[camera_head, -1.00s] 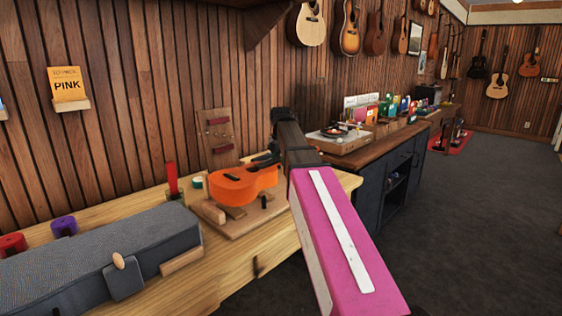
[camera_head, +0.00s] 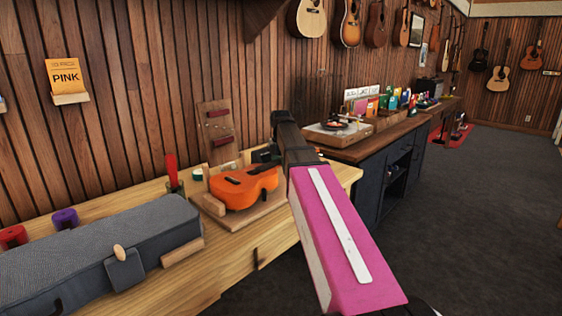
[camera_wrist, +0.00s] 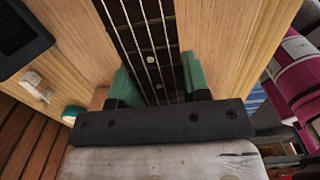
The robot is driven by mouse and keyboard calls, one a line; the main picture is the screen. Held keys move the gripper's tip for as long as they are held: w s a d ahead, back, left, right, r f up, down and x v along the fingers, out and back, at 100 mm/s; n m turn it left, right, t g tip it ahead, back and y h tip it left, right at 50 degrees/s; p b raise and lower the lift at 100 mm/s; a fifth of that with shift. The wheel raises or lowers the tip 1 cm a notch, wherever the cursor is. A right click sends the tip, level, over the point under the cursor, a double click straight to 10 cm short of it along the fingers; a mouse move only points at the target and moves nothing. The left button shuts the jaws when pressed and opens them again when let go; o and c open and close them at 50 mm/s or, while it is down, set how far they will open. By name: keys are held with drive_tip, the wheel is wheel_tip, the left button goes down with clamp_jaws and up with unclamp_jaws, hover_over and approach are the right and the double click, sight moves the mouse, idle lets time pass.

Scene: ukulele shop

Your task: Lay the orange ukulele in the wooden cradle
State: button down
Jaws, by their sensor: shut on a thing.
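The orange ukulele (camera_head: 240,188) lies belly-level over the wooden cradle (camera_head: 262,217), low against its base board. An upright wooden peg of the cradle stands at its left end. I cannot tell whether the body fully rests on the supports. My gripper (camera_head: 266,157) is shut on the ukulele's neck, mostly hidden behind my arm in the head view. In the wrist view, the green pads of my gripper (camera_wrist: 158,88) sit on either side of the dark fretboard and strings (camera_wrist: 140,35).
A grey instrument case (camera_head: 80,255) lies on the wooden bench (camera_head: 235,262), left of the cradle. A tool board (camera_head: 215,132) stands behind. A red-handled item (camera_head: 171,170) and purple and red spools are near the wall. A dark-blue cabinet (camera_head: 370,185) stands to the right.

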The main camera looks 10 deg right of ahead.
idle(0.3)
drive_tip(key=c, duration=0.5)
unclamp_jaws()
drive_tip(key=shift+f, duration=0.1)
drive_tip(key=shift+r, duration=1.05)
drive_tip(key=shift+r, duration=0.1)
drive_tip(key=shift+r, duration=1.15)
drive_tip(key=shift+r, duration=0.1)
wheel_tip(320, 180, up, 11)
drive_tip(key=shift+f, duration=0.2)
